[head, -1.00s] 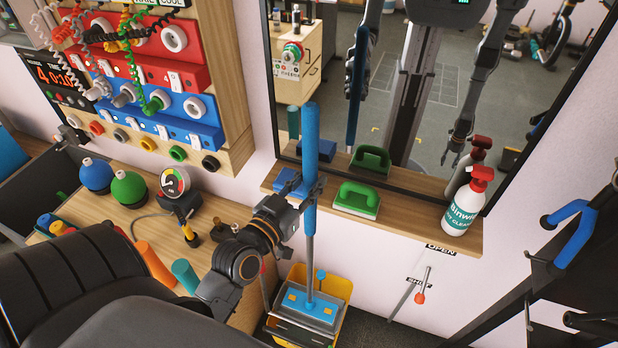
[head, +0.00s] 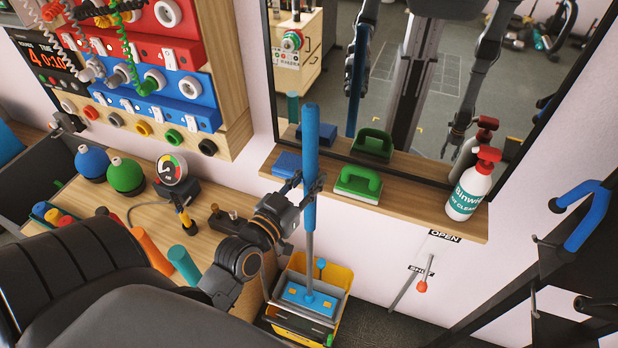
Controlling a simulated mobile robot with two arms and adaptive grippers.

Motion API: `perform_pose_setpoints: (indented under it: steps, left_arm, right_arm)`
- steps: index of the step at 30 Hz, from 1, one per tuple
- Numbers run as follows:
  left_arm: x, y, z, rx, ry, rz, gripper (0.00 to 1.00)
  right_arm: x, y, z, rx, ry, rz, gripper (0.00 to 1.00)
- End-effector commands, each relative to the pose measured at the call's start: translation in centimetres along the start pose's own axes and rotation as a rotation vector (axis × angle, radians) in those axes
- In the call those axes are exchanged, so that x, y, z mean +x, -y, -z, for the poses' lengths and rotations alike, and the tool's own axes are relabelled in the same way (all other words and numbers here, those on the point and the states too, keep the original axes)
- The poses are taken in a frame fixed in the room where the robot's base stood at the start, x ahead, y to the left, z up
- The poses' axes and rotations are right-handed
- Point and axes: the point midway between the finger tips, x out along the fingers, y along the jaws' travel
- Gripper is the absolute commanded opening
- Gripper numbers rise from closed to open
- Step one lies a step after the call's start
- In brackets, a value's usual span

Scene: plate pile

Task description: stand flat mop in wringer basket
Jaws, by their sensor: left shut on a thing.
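The flat mop has a thick blue grip (head: 309,135), a thin grey pole and a flat blue head (head: 306,299) with yellow patches. It stands nearly upright. My left gripper (head: 311,187) is shut on the lower part of the blue grip. The head is over the grey wringer basket (head: 300,325) on the yellow bucket (head: 340,278) and appears within its outline. I cannot tell whether it touches the basket floor. My right gripper is not directly in view; only a mirror reflection of that arm shows.
A wooden ledge (head: 420,212) under the mirror (head: 400,80) holds a green-handled scrubber (head: 357,187), a blue block (head: 287,164) and a spray bottle (head: 470,185). A bench (head: 140,215) with a gauge (head: 172,170) and colored cylinders lies left.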

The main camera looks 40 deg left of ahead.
Motion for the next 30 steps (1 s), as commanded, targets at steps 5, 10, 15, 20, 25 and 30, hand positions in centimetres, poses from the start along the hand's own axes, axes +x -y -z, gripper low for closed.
perform_pose_setpoints:
  steps: [5, 10, 15, 20, 25, 30]
  left_arm:
    - [0.03, 0.01, 0.23, 0.0, -0.006, 0.001, 0.0]
    - [0.03, 0.01, 0.04, 0.0, -0.006, 0.001, 0.0]
    - [0.04, 0.01, -0.2, 0.001, -0.006, 0.001, 0.0]
    - [0.04, 0.01, -0.43, 0.001, -0.006, 0.0, 0.0]
    - [0.04, 0.01, -0.49, 0.0, -0.006, 0.0, 0.0]
    - [0.05, 0.01, -0.5, 0.0, -0.005, 0.001, 0.38]
  right_arm:
    - [0.0, 0.15, 0.0, 0.0, 0.0, 0.002, 0.4]
    - [0.13, 0.15, -0.03, -0.001, 0.0, 0.002, 0.4]
    - [0.29, 0.15, -0.05, -0.001, 0.0, 0.002, 0.4]
    - [0.43, 0.14, -0.07, -0.001, 0.0, 0.002, 0.4]
    - [0.43, 0.08, -0.08, -0.001, 0.001, 0.001, 0.4]
    - [0.43, -0.08, -0.12, -0.002, 0.001, -0.001, 0.4]
